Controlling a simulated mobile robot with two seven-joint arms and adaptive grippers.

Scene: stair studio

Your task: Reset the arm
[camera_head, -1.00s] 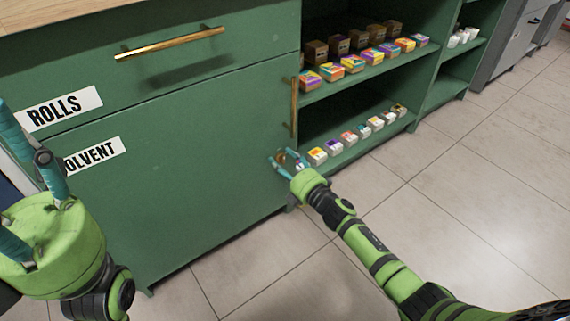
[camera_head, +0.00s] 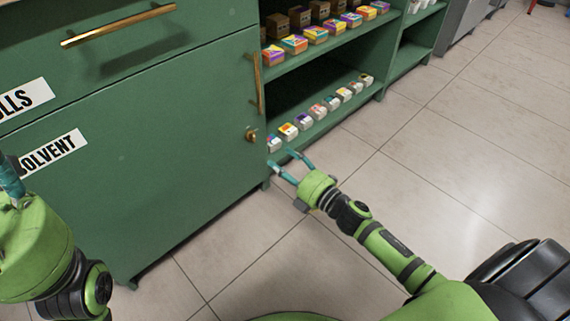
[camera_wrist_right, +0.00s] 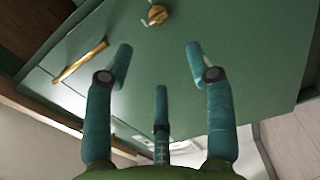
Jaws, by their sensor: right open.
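My right arm, green and black, reaches in from the lower right in the head view. Its gripper (camera_head: 284,164) has teal fingers spread open, with nothing between them, in front of the lower shelf's left end. In the right wrist view the open fingers (camera_wrist_right: 160,75) point at the green cabinet front, with a brass knob (camera_wrist_right: 157,14) beyond them. The knob also shows in the head view (camera_head: 251,135), apart from the fingers. My left gripper (camera_head: 10,180) is at the left edge, partly cut off, so its opening cannot be judged.
The green cabinet (camera_head: 150,165) has a brass drawer handle (camera_head: 118,25) and a brass vertical handle (camera_head: 257,82). Small boxes (camera_head: 315,36) line the upper shelf, and several more (camera_head: 318,110) line the lower shelf. The tiled floor (camera_head: 430,160) at right is clear.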

